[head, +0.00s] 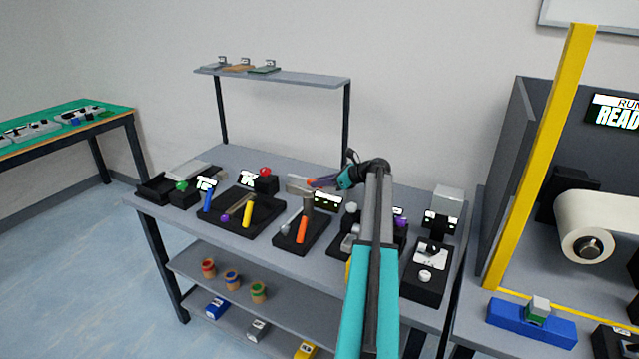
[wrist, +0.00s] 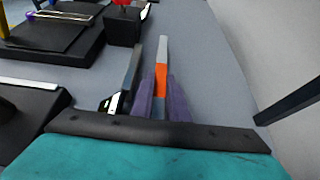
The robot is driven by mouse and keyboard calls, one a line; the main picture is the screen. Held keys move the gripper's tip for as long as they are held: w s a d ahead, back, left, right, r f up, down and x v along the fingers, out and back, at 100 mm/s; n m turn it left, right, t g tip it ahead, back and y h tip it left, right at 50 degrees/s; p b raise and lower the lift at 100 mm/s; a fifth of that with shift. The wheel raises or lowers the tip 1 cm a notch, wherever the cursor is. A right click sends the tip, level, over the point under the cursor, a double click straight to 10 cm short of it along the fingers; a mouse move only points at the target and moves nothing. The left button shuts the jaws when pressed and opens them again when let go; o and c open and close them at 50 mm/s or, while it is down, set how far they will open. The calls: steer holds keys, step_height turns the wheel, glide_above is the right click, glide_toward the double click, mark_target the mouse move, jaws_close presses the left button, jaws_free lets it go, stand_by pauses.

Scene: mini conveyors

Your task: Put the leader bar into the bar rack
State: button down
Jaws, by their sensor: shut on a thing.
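My gripper (head: 318,183) is over the back of the middle table in the head view. In the wrist view its purple fingers (wrist: 163,100) are closed on a long thin bar, grey with an orange band, which I take to be the leader bar (wrist: 161,72).
Black trays with tools (head: 262,222) and a red-button box (head: 265,181) stand to the left. A shelf (head: 300,78) rises behind, and the table is bare right of the bar.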

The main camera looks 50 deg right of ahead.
steer(key=c, duration=1.7)
jaws_free()
steer(key=shift+f, duration=0.1)
steer(key=shift+a, duration=0.1)
steer(key=b+v, duration=0.1)
steer(key=v, duration=1.1)
steer(key=shift+o, duration=0.3)
